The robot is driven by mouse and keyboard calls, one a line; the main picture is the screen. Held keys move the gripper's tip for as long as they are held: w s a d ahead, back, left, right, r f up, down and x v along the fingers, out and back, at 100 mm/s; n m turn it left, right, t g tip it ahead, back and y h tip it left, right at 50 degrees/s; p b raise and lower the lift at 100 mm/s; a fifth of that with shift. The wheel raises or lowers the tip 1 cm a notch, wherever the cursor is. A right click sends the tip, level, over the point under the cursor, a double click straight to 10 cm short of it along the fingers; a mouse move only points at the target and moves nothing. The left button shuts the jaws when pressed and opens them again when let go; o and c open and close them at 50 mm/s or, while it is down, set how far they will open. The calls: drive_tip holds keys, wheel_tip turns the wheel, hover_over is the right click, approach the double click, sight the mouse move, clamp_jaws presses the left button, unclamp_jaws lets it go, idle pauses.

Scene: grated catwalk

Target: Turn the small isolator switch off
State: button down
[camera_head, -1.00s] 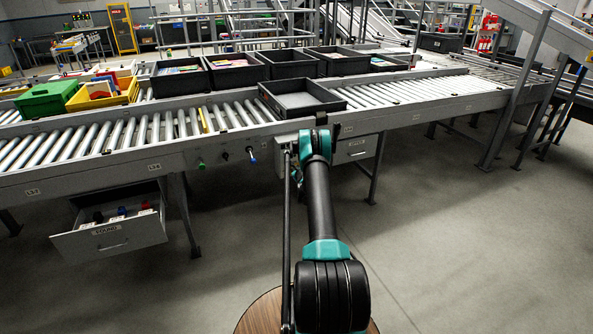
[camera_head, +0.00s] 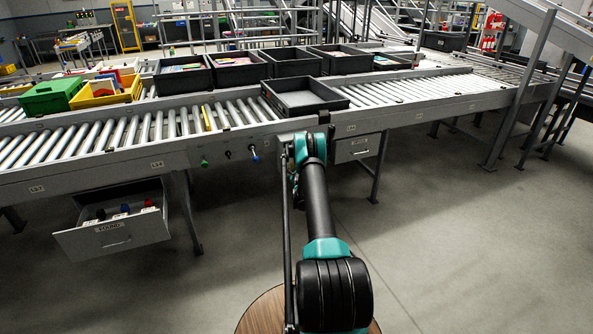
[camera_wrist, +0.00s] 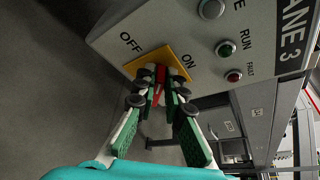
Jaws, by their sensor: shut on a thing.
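The small isolator switch is a red handle (camera_wrist: 160,76) on a yellow plate (camera_wrist: 181,59) in the wrist view. The plate is fixed to a grey panel (camera_wrist: 165,25), with OFF printed on its left side and ON on its right. My gripper (camera_wrist: 160,88) is shut on the red handle, with green-and-white fingers and dark pads on either side of it. The fingers hide much of the handle, so its exact angle is hard to tell. In the head view my arm hides the switch and the gripper.
On the same panel are a green RUN lamp (camera_wrist: 225,48), a red FAULT lamp (camera_wrist: 233,76) and a round grey button (camera_wrist: 211,9). A roller conveyor (camera_head: 150,130) carries several bins. An open drawer (camera_head: 115,235) juts out at lower left. The floor at right is clear.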

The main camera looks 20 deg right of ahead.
drive_tip(key=c, duration=1.6)
unclamp_jaws()
drive_tip(key=shift+s, duration=0.1)
drive_tip(key=v, duration=0.7)
drive_tip(key=shift+s, duration=0.2)
drive_tip(key=shift+a, duration=0.1)
